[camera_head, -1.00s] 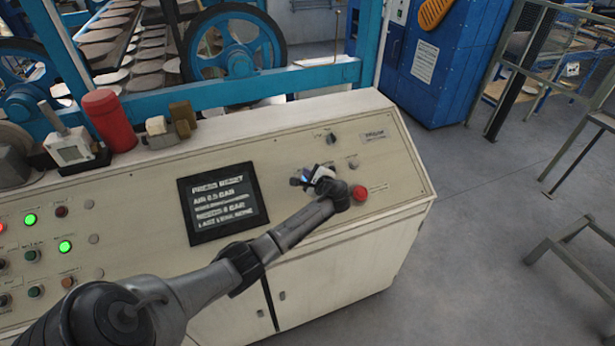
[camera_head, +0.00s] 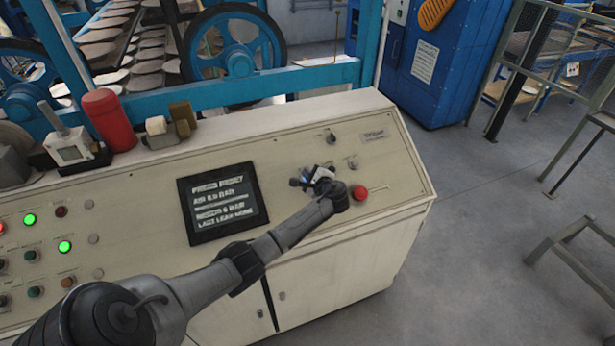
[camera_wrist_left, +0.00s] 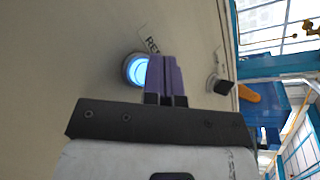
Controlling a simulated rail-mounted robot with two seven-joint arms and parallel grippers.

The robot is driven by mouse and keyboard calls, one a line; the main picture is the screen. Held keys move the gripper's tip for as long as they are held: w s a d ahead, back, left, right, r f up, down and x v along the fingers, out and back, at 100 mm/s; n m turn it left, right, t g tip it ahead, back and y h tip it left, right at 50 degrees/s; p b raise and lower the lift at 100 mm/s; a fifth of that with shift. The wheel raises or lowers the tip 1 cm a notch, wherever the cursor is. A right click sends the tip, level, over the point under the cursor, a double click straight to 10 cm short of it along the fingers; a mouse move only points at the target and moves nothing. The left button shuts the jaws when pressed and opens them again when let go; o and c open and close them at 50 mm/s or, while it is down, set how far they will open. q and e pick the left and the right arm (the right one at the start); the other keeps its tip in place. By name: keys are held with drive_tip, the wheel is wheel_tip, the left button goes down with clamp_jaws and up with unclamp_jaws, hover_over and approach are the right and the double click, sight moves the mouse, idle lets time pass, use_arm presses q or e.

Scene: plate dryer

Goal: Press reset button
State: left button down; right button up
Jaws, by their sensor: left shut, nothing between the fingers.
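A round button (camera_wrist_left: 136,70) glowing blue-white sits on the pale console face in the left wrist view. A label beginning "RE" (camera_wrist_left: 152,44) is beside it, the rest hidden by my fingers. My left gripper (camera_wrist_left: 165,60) is shut and empty, its purple fingers together at the button's right edge. I cannot tell whether they touch it. In the head view my left gripper (camera_head: 302,178) is over the right part of the sloped panel and hides most of the button. My right gripper is not in view.
A dark screen (camera_head: 222,202) on the console reads "PRESS RESET" on top. A red button (camera_head: 360,193) is just right of my left wrist. A black knob (camera_head: 331,139) is above it. A red cylinder (camera_head: 108,120) stands on the console's top ledge.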

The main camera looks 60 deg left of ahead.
use_arm(q)
drive_tip(key=shift+a+f, duration=0.2)
drive_tip(key=shift+f, duration=0.15)
idle(0.6)
drive_tip(key=shift+r, duration=0.1)
drive_tip(key=shift+d+r+p, duration=0.15)
drive_tip(key=shift+r+p, duration=0.15)
drive_tip(key=shift+p, duration=0.05)
drive_tip(key=shift+d+r+p, duration=0.25)
drive_tip(key=shift+r+p, duration=0.15)
drive_tip(key=shift+p, duration=0.2)
